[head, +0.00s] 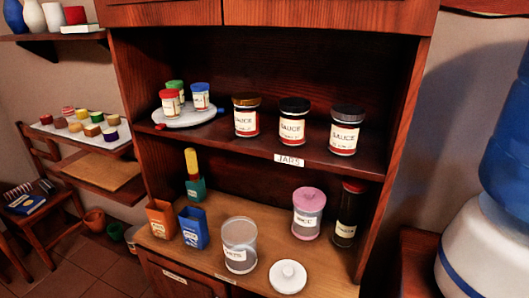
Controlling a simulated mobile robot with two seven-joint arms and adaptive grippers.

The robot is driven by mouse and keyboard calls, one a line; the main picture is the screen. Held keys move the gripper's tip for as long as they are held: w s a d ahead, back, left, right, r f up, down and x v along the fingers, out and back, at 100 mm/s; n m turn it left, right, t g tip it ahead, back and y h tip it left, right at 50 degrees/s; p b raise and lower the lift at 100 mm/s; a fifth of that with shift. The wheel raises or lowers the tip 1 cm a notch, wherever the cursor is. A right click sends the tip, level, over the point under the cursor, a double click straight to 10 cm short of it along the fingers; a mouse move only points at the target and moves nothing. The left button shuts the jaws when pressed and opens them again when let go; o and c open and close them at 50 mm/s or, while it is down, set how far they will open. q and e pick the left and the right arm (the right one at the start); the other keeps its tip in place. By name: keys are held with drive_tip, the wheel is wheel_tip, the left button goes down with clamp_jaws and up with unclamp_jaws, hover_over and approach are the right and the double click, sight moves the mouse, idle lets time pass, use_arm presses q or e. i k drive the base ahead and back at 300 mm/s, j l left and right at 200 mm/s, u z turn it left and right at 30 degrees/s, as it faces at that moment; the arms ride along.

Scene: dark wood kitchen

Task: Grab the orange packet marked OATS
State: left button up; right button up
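An orange packet (161,220) stands upright at the left end of the lower counter of the dark wood cupboard. It carries small printing that I cannot read for sure at this size. A blue packet (194,229) stands just to its right. A teal packet or box (195,189) with a yellow-topped thing at it stands behind them. Neither of my grippers is in the head view.
On the counter (262,222) are a clear open jar (239,246), a white lid (288,276), a pink-lidded jar (308,214) and a dark bottle (348,214). The shelf above holds three sauce jars (292,122) and a round tray (187,120). A cupboard side wall borders the packets on the left.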

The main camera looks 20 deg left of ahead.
sight(160, 214)
drive_tip(key=j+u, duration=0.1)
drive_tip(key=u, duration=1.3)
drive_tip(key=z, duration=0.5)
drive_tip(key=i+j+z, duration=0.2)
drive_tip(key=j+z, duration=0.15)
drive_tip(key=i+j+z, duration=0.15)
drive_tip(key=j+z, duration=0.25)
drive_tip(key=j, duration=0.15)
drive_tip(key=j+z, duration=0.35)
drive_tip(key=j, duration=0.15)
drive_tip(key=j+z, duration=0.4)
drive_tip(key=j, duration=0.8)
drive_tip(key=k+j+z, duration=0.1)
drive_tip(key=j, duration=0.5)
drive_tip(key=j+z, duration=0.1)
drive_tip(key=j, duration=0.55)
drive_tip(key=k+j, duration=0.15)
drive_tip(key=j, duration=0.45)
